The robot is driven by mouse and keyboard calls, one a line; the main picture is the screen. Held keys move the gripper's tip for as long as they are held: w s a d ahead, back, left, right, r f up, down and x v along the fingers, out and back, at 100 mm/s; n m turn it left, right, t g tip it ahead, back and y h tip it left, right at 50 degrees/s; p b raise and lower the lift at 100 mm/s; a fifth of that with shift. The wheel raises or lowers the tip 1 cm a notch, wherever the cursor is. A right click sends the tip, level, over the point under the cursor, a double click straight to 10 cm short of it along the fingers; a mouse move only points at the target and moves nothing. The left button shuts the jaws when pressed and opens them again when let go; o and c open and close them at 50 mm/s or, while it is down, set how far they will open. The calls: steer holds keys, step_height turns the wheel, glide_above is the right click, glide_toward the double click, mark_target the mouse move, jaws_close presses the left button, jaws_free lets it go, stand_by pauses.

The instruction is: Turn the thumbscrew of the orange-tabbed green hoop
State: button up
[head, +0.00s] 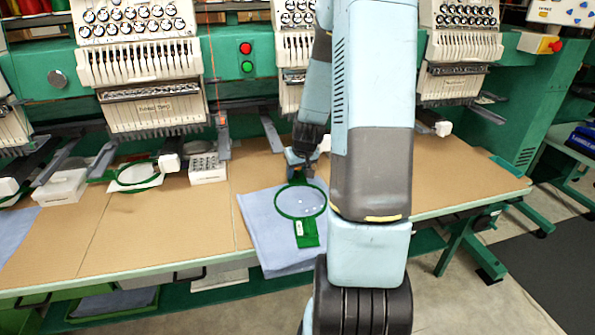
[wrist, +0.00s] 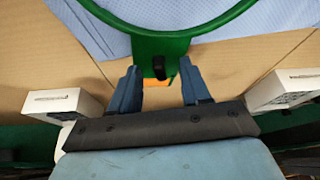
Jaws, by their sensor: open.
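The green hoop (head: 301,202) lies on a folded light blue cloth (head: 270,245) near the table's front edge, with a green bracket bearing a white label at its near side. In the wrist view the hoop's green rim (wrist: 205,22) crosses the top. A bracket extends from it toward my gripper, with a dark thumbscrew (wrist: 159,68) and a little orange beside it. My gripper (wrist: 160,76) is open, one blue finger on each side of the bracket end and thumbscrew. Neither finger clearly touches them. In the head view my gripper (head: 303,160) is at the hoop's far side, partly hiding the screw.
White boxes stand either side of my gripper in the wrist view, left (wrist: 60,103) and right (wrist: 285,90). A white compartment box (head: 207,169) and another green hoop (head: 138,174) are to the left on the table. Embroidery machine heads (head: 140,70) stand behind. Bare tabletop (head: 150,225) is clear.

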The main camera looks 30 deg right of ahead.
steer(key=d+v, duration=0.1)
steer(key=v, duration=1.2)
steer(key=shift+a+r, duration=0.35)
steer(key=shift+a, duration=0.15)
steer(key=shift+s, duration=0.1)
